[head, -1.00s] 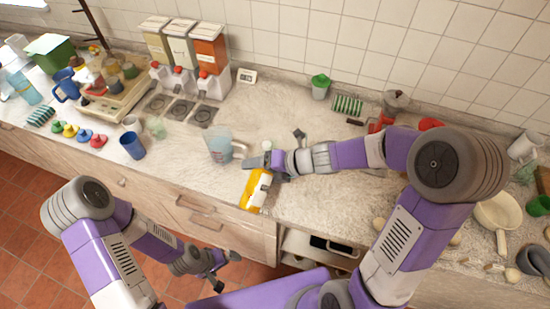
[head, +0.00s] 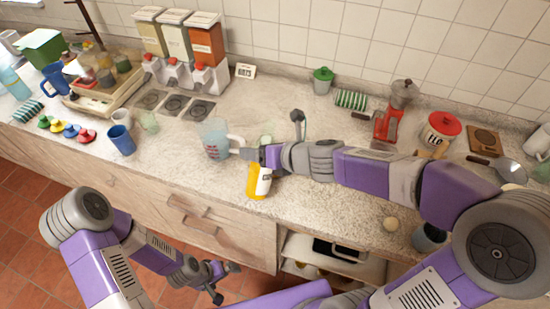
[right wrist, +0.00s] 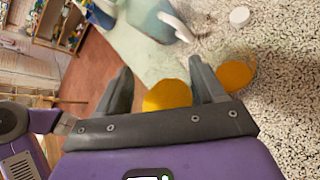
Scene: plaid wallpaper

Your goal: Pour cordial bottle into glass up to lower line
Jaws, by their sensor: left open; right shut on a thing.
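The yellow cordial bottle (head: 257,186) with a white label is near the counter's front edge. My right gripper (head: 262,158) is shut on it; its yellow-orange round top (right wrist: 167,95) shows between the fingers in the right wrist view. A clear jug (head: 216,138) with red marks and a white handle stands just left of the gripper. No lower line is readable. My left gripper (head: 219,284) is open and empty, below the counter front.
A blue cup (head: 121,140) stands left of the jug. Dispensers (head: 181,50) stand at the back left. A green-lidded pot (head: 322,80), a red appliance (head: 390,122) and a red-lidded canister (head: 440,130) line the back right. The counter (head: 262,98) behind the jug is mostly clear.

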